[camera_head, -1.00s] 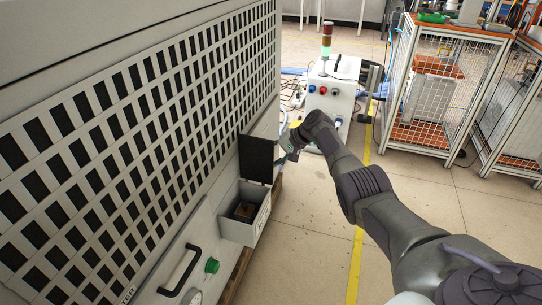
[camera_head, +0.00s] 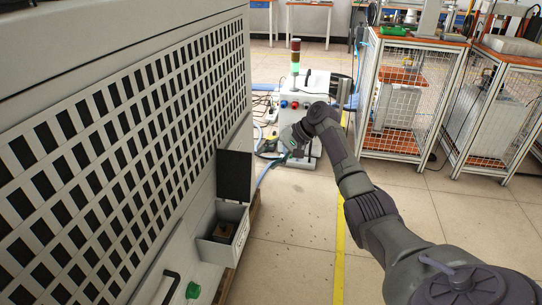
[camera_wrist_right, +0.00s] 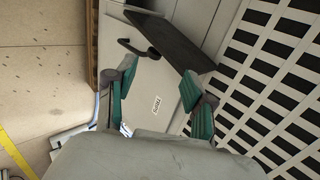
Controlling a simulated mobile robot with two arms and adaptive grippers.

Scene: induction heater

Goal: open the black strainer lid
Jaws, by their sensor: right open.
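The black strainer lid (camera_head: 235,175) stands upright, open, at the back of a small grey box (camera_head: 213,251) on the side of the large machine. A brownish object (camera_head: 222,231) sits inside the box. My right gripper (camera_head: 284,157) is to the right of the lid, apart from it, with its arm coming in from the right. In the wrist view my right gripper (camera_wrist_right: 156,82) has its two green-padded fingers apart with nothing between them. A dark panel (camera_wrist_right: 178,45), apparently the lid, lies beyond the fingertips there. My left gripper is not in view.
The machine's slotted grey wall (camera_head: 120,150) fills the left. A control box (camera_head: 312,112) with a signal light (camera_head: 294,62) stands behind my gripper. Mesh cages (camera_head: 400,105) stand at the back right. The floor (camera_head: 290,225) right of the box is clear.

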